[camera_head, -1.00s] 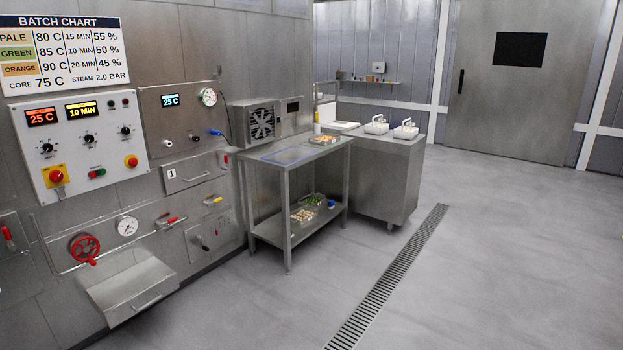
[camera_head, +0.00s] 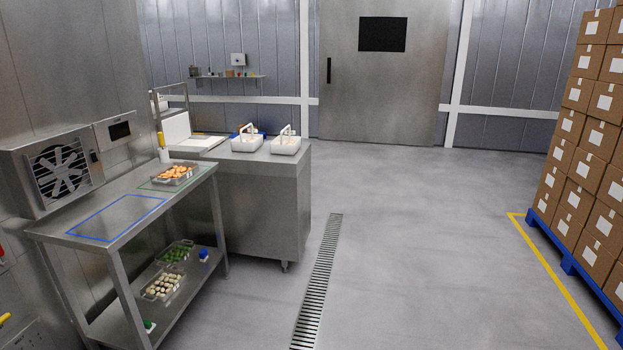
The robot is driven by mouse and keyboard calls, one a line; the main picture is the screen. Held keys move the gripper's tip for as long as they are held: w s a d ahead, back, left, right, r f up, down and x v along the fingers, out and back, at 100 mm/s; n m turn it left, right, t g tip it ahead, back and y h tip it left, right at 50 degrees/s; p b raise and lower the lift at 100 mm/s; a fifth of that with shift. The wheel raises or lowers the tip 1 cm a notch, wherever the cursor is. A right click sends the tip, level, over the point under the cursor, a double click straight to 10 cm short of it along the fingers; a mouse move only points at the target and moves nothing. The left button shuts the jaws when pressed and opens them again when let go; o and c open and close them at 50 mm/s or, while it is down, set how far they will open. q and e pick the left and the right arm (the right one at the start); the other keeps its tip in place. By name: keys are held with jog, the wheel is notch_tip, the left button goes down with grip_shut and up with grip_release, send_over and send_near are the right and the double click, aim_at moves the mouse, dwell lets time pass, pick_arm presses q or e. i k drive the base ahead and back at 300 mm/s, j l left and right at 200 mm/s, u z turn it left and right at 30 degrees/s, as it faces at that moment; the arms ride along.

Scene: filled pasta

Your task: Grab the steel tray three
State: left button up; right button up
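Several trays of filled pasta show at the steel table on the left. One tray with orange pieces (camera_head: 175,174) sits on the table top inside a green outline. On the lower shelf stand a tray with green pieces (camera_head: 174,253) and, in front of it, a tray with pale pieces (camera_head: 162,285). No number is readable on any tray, so I cannot tell which is three. Neither of my grippers is in view.
The steel table (camera_head: 135,199) has an empty blue outline on top. A wheeled counter (camera_head: 262,199) with two white containers stands behind it. A floor drain (camera_head: 319,280) runs beside them. Boxes on a blue pallet (camera_head: 570,262) stand right. The middle floor is clear.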

aim_at(175, 173)
jog(key=i+u, duration=0.1)
jog(key=i, duration=0.4)
jog(key=i+l, duration=0.15)
jog(key=i, duration=0.35)
jog(key=i+l+u, duration=0.15)
jog(key=i, duration=0.35)
jog(key=i+l+u, duration=0.1)
jog(key=i, duration=0.4)
jog(key=i+j+u, duration=0.2)
jog(key=i+u, duration=0.75)
jog(key=i, duration=0.2)
jog(key=i+l+u, duration=0.3)
jog(key=i+u, duration=0.55)
jog(key=i+l+u, duration=0.15)
jog(key=i+u, duration=0.15)
jog(key=i, duration=0.15)
